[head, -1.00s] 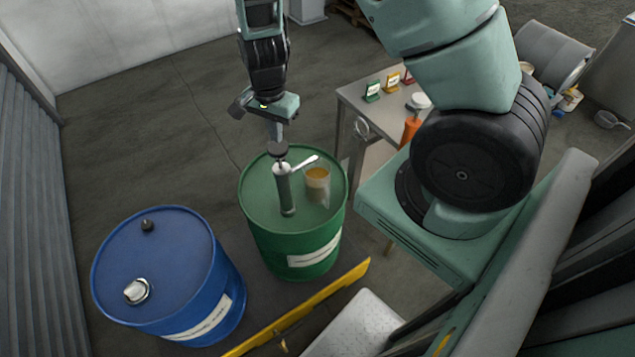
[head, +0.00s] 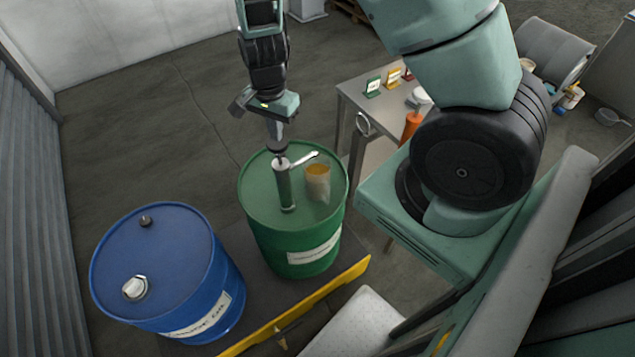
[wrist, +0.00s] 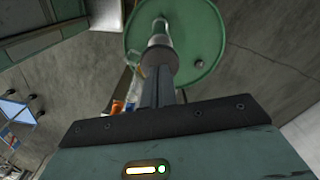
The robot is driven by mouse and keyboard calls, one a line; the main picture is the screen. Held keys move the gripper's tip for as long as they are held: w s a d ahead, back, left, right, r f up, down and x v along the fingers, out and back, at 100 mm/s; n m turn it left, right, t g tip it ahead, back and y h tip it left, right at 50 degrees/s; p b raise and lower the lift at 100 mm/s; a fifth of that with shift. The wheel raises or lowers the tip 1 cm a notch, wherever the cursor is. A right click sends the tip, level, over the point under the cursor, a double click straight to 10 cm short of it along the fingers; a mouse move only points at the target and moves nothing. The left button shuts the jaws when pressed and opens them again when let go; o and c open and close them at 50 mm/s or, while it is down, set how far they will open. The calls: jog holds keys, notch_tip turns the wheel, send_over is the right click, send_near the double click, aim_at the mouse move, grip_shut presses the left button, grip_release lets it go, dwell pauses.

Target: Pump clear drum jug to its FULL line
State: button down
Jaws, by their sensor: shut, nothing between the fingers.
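The green drum (head: 297,237) stands upright with a hand pump (head: 285,187) on its lid. The pump's spout reaches right over a clear jug (head: 318,190) that stands on the lid with amber liquid in it. I cannot read the jug's line from here. My gripper (head: 277,143) is shut and points down onto the dark pump knob (head: 278,149), with nothing between its fingers. In the wrist view my shut fingers (wrist: 158,80) meet the knob (wrist: 157,55), and the green drum's lid (wrist: 200,30) lies beyond.
A blue drum (head: 160,260) stands at the left, apart from the green one. A yellow-edged platform rim (head: 300,310) runs in front. A table (head: 350,95) with small coloured signs and an orange bottle (head: 411,125) stands at the right.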

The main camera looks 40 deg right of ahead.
jog(key=shift+f+b, duration=0.8)
jog(key=shift+f, duration=0.4)
jog(key=shift+r+p, duration=1.6)
jog(key=shift+r, duration=0.1)
notch_tip(320, 180, up, 5)
jog(key=p, duration=0.4)
